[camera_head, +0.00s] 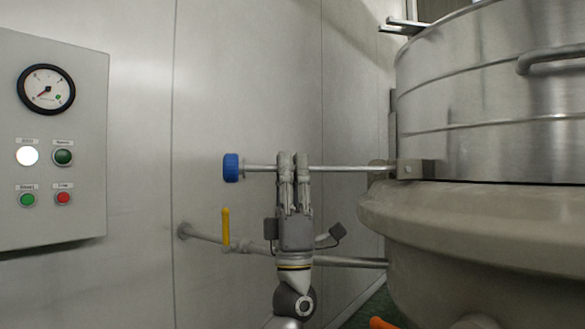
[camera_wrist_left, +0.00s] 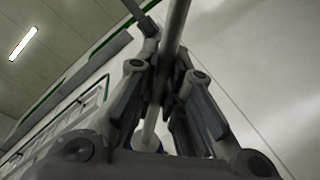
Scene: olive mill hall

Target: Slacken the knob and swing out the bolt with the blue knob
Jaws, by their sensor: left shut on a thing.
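The bolt (camera_head: 345,169) is a thin metal rod that stands out level to the left from a bracket (camera_head: 414,169) on the steel vessel. The blue knob (camera_head: 231,168) is at its free left end. My left gripper (camera_head: 293,160) comes from below with its fingers pointing up and is shut on the bolt's shaft, between knob and bracket, nearer the knob. In the left wrist view the rod (camera_wrist_left: 175,28) runs between the two fingers (camera_wrist_left: 160,85). The fingers hide a short stretch of the shaft. My right gripper is not in view.
The large vessel (camera_head: 480,110) fills the right side. A pipe with a yellow lever (camera_head: 226,226) runs behind and below the bolt. A grey control panel (camera_head: 88,150) with a gauge is at the left. An orange part (camera_head: 380,323) shows at the bottom edge.

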